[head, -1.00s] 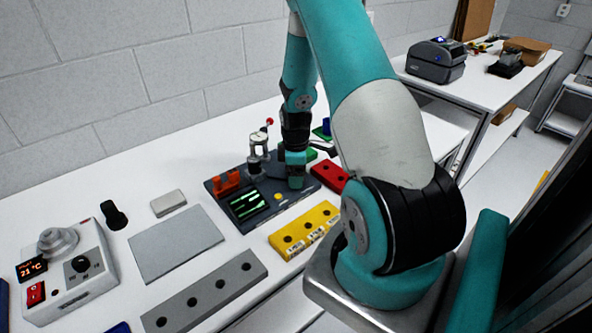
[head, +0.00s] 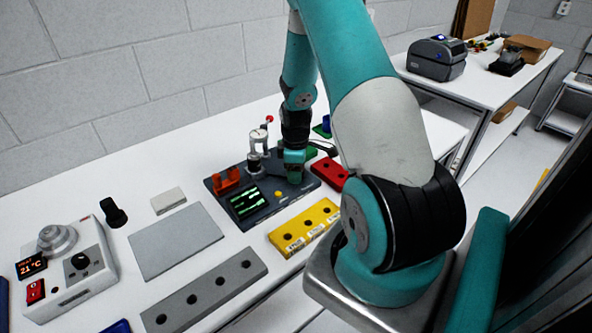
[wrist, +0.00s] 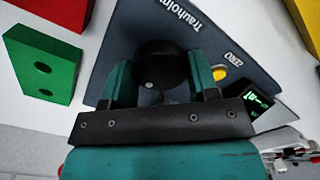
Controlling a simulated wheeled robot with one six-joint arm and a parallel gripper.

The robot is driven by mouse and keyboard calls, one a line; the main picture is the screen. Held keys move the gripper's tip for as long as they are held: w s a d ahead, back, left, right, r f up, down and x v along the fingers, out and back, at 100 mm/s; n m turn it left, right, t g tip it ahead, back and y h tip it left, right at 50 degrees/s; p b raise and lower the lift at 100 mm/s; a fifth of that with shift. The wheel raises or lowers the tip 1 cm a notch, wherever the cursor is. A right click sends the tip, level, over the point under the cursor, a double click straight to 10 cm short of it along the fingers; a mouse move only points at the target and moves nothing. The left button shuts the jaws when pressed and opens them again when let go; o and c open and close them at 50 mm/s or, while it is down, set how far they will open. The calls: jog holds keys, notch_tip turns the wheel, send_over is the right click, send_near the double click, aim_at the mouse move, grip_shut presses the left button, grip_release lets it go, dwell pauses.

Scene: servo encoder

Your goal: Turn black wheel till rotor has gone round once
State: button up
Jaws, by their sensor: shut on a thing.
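The black wheel (wrist: 160,62) shows in the wrist view, round and dark with a small pale dot on its near side. It sits on the dark grey encoder unit (wrist: 205,30), which also stands on the bench in the head view (head: 270,208). My gripper (wrist: 161,78) is shut on the wheel, one teal finger on each side of it. In the head view my gripper (head: 294,177) hides the wheel. A silver post assembly with a red ball (head: 258,142) stands at the unit's back; I cannot tell whether this is the rotor. A lit green display (head: 248,203) is at the front left.
A yellow block with holes (head: 304,228) lies in front of the unit, and a red block (head: 329,173) to its right. A green block (wrist: 45,68) is near my gripper in the wrist view. An orange part (head: 227,181) stands at the unit's left.

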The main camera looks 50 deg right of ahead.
jog(key=m+b, duration=0.1)
jog(key=m, duration=0.4)
jog(key=m+b, duration=0.1)
jog(key=m, duration=0.4)
jog(key=shift+m, duration=0.3)
jog(key=m, duration=0.5)
jog(key=shift+b, duration=0.4)
jog(key=shift+m, duration=2.4)
jog(key=o, duration=0.9)
notch_tip(320, 180, up, 18)
jog(key=shift+f+b, duration=0.25)
jog(key=shift+b, duration=0.95)
